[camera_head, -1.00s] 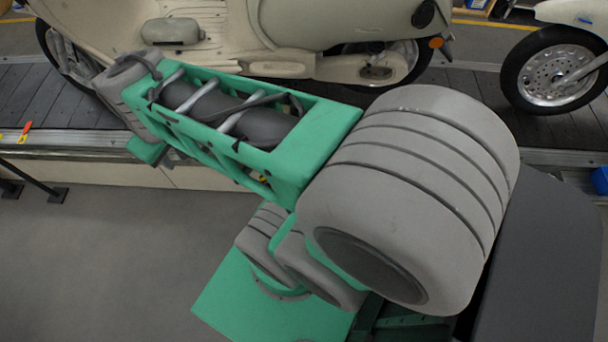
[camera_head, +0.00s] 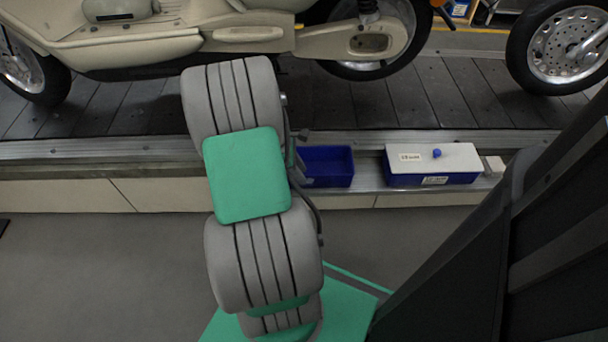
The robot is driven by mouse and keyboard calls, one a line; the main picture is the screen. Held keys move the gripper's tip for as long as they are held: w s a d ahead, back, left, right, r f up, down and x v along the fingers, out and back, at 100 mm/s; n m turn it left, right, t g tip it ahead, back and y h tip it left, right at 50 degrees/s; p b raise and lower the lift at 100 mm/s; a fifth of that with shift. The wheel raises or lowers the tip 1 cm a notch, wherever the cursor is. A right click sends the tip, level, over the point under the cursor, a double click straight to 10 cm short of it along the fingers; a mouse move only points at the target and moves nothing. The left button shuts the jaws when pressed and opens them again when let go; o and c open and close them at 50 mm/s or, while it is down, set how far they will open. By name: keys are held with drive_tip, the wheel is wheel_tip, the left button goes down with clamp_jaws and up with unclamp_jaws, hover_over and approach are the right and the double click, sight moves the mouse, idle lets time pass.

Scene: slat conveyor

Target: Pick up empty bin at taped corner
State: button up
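An open blue bin (camera_head: 332,182) sits on the ledge along the front of the slat conveyor, right of my arm. The part of its inside that shows looks empty. Its left end is hidden behind my arm, and no tape shows on the visible corners. To its right, apart from it, is a blue bin (camera_head: 402,180) with a white lid, a blue knob and labels. My arm reaches up the middle, over the ledge. Small dark parts at the arm's right edge, beside the open bin, may belong to my gripper. Its fingers cannot be made out.
A cream scooter (camera_head: 150,45) stands on the dark slat conveyor (camera_head: 440,95) behind the bins. Another vehicle's wheel (camera_head: 560,55) is at the right. A small pale block (camera_head: 494,165) lies right of the lidded bin.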

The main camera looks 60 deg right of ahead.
sight(304, 188)
drive_tip(key=b+x, duration=0.1)
drive_tip(key=x, duration=0.3)
drive_tip(key=shift+w+a, duration=0.1)
drive_tip(key=shift+r, duration=0.1)
clamp_jaws()
drive_tip(key=shift+a, duration=0.1)
idle(0.9)
